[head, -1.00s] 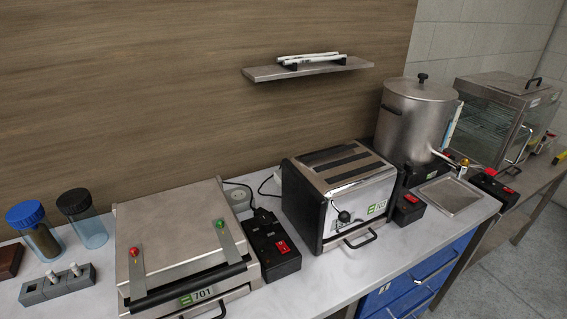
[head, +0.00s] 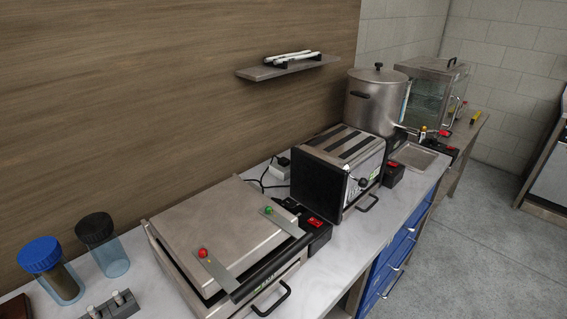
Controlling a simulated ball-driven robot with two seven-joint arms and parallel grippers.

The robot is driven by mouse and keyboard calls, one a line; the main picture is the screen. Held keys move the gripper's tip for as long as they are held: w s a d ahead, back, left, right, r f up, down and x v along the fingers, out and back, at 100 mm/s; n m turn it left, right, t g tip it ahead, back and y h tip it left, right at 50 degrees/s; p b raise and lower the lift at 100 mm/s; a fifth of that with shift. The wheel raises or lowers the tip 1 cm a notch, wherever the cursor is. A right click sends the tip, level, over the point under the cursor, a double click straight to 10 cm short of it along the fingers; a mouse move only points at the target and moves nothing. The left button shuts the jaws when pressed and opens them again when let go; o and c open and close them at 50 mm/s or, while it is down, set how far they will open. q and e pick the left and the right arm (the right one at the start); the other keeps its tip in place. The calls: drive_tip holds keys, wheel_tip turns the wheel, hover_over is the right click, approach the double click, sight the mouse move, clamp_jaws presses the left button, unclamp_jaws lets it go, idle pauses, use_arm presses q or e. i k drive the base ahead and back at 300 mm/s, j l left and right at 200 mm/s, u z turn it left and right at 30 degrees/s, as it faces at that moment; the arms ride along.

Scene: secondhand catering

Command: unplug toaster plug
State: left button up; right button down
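The toaster (head: 340,166), a steel box with dark slots on top and a black side, stands on the counter in the middle of the head view. Behind its left side, a white socket or plug block (head: 281,168) sits by the wall with a dark cable (head: 266,182) looping beside it. Whether a plug is seated there is too small to tell. A black box with a red switch (head: 314,222) lies between the toaster and the contact grill (head: 225,238). Neither of my grippers is in view.
A jar with a blue lid (head: 50,268) and one with a black lid (head: 103,245) stand at left. A steel urn (head: 376,103) and a glass cabinet (head: 436,92) stand beyond the toaster. A wall shelf (head: 288,67) hangs above. Open floor (head: 480,235) lies at right.

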sight(282, 161)
drive_tip(key=u, duration=0.4)
drive_tip(key=l+u, duration=0.15)
drive_tip(key=u, duration=0.25)
drive_tip(key=l+u, duration=0.2)
drive_tip(key=u, duration=0.2)
drive_tip(key=l+u, duration=0.15)
drive_tip(key=u, duration=0.2)
drive_tip(key=l+u, duration=0.2)
drive_tip(key=u, duration=0.2)
drive_tip(key=k+l+u, duration=0.15)
drive_tip(key=l, duration=0.2)
drive_tip(key=l+u, duration=0.1)
drive_tip(key=l, duration=0.2)
drive_tip(key=k+l+u, duration=0.25)
drive_tip(key=l, duration=0.35)
drive_tip(key=k, duration=0.1)
